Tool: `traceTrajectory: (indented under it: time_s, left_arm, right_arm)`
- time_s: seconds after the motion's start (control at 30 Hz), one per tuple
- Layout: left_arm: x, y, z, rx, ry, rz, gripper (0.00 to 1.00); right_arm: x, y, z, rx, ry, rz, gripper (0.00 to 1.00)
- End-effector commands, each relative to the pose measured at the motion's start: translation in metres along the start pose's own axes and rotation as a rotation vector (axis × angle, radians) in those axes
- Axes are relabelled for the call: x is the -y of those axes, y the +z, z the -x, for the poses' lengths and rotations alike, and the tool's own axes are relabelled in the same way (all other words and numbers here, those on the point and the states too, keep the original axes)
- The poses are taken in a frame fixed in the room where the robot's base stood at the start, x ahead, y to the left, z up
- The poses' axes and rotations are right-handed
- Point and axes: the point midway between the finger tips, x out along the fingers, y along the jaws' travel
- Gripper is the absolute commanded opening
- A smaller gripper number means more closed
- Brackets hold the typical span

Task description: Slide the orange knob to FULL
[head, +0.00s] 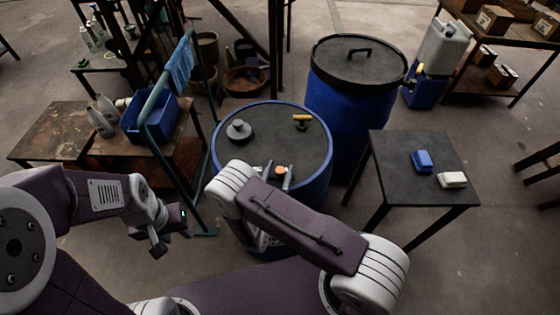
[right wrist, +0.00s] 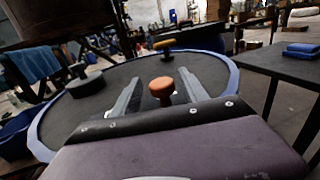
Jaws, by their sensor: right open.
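The orange knob (head: 281,170) is on the dark lid (head: 268,130) of the nearer blue vat, close to its front edge. In the right wrist view the knob (right wrist: 161,88) is round-topped on a short stem and stands between the two fingers. My right gripper (head: 279,173) is open, one finger on each side of the knob, with gaps visible; it also shows in the right wrist view (right wrist: 159,77). My left gripper (head: 160,244) hangs left of the vat, away from the lid; its jaw opening is unclear. No FULL marking is legible.
A grey round fitting (head: 239,130) and a yellow handle (head: 301,119) stand on the same lid. A taller lidded blue drum (head: 345,105) is behind right. A dark table (head: 405,165) holds a blue block (head: 422,160) and a white block (head: 452,180). A green rail (head: 170,165) stands left.

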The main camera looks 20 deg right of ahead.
Motion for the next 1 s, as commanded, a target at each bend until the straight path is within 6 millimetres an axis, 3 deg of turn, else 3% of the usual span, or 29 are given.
traceTrajectory:
  time_s: [0.27, 0.4, 0.47, 1.0]
  left_arm:
    - [0.0001, 0.0005, 0.0002, 0.001, 0.000, 0.000, 0.36]
    - [0.0000, 0.0004, 0.0002, 0.001, 0.000, 0.000, 0.36]
    - [0.0000, 0.0004, 0.0002, 0.001, 0.000, 0.000, 0.36]
    - [0.0000, 0.0004, 0.0003, 0.001, 0.000, 0.000, 0.36]
  right_arm:
    - [0.0010, -0.0001, -0.0008, 0.000, 0.001, 0.000, 0.52]
    - [0.0009, -0.0001, -0.0008, 0.000, 0.001, 0.000, 0.13]
    - [0.0010, -0.0001, -0.0008, 0.000, 0.001, 0.000, 0.00]
    - [0.0008, -0.0001, -0.0007, 0.000, 0.001, -0.001, 0.00]
